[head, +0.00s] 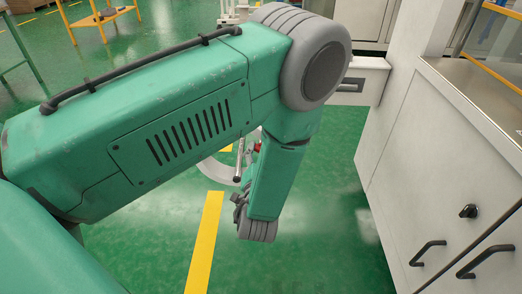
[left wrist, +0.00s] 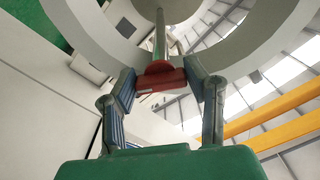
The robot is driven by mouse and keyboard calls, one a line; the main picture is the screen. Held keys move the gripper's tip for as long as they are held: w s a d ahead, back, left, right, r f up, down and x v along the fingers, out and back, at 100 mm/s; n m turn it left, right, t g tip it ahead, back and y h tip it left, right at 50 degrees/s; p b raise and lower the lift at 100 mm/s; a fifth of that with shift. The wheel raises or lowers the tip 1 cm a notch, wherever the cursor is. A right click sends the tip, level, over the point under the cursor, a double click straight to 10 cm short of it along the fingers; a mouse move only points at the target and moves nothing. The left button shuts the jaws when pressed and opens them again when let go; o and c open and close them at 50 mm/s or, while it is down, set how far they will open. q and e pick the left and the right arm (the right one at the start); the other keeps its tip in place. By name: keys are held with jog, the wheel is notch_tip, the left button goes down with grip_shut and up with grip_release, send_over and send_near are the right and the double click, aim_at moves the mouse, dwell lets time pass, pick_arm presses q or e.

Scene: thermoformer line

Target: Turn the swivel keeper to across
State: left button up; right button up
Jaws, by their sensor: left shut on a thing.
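In the left wrist view, the fingers of my left gripper (left wrist: 163,82) stand on either side of a red piece (left wrist: 158,76), which I take to be the swivel keeper, and grip it. The red piece has a flat bar with a rounded hump, and a pale rod (left wrist: 159,40) runs up behind it. Its turn relative to its mount is hard to tell. In the head view only a small bit of red (head: 257,147) shows beside my forearm, which hides most of the gripper and keeper. My right gripper is in neither view.
A large pale ring (head: 213,172) shows behind my arm and curves close above the red piece in the wrist view. White cabinets (head: 440,175) with black handles stand at the right. The green floor with a yellow stripe (head: 205,245) is open below.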

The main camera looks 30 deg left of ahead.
pick_arm(q)
jog(key=n+p, duration=0.2)
jog(key=n, duration=0.4)
jog(key=shift+d+f+n, duration=0.1)
jog(key=shift+n, duration=0.2)
jog(key=n+p, duration=0.1)
jog(key=n, duration=0.4)
jog(key=shift+d+n, duration=0.1)
jog(key=shift+n, duration=0.3)
jog(key=o, duration=1.1)
jog(key=shift+o, duration=0.2)
